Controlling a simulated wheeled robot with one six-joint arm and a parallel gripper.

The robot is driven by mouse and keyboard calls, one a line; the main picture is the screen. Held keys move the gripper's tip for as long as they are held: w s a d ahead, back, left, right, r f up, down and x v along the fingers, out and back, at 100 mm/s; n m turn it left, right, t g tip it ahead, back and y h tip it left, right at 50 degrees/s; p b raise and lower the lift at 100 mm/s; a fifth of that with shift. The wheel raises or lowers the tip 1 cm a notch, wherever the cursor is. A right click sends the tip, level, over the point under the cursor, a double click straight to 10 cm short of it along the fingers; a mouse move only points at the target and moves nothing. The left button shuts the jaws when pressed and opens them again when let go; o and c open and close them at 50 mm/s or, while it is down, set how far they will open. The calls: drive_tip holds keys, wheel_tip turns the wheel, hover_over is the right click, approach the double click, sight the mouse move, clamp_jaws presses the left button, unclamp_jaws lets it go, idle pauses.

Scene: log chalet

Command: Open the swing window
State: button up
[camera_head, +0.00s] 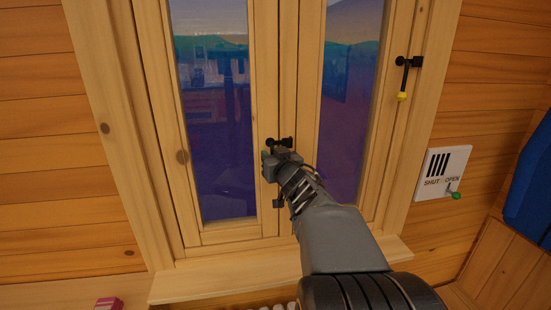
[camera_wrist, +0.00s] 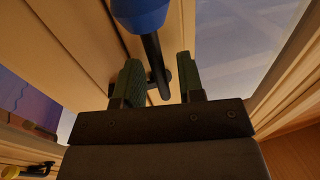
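The window's two glazed wooden sashes, left (camera_head: 212,110) and right (camera_head: 345,100), look closed in their frame. A black handle (camera_head: 280,142) sits at the middle, partly hidden by my gripper (camera_head: 270,160). In the wrist view the handle (camera_wrist: 153,50) is a black bar with a blue knob (camera_wrist: 140,12) towards the camera. My gripper (camera_wrist: 160,72) is open, its two dark green fingers on either side of the bar. A gap shows on the bar's right; I cannot tell whether the left finger touches it.
A second black handle with a yellow tip (camera_head: 402,95) is on the right of the frame. A white SHUT/OPEN panel (camera_head: 443,172) with a green-tipped lever is on the right wall. A wooden sill (camera_head: 225,278) runs below. A blue object (camera_head: 530,190) stands at the right edge.

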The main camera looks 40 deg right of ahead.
clamp_jaws()
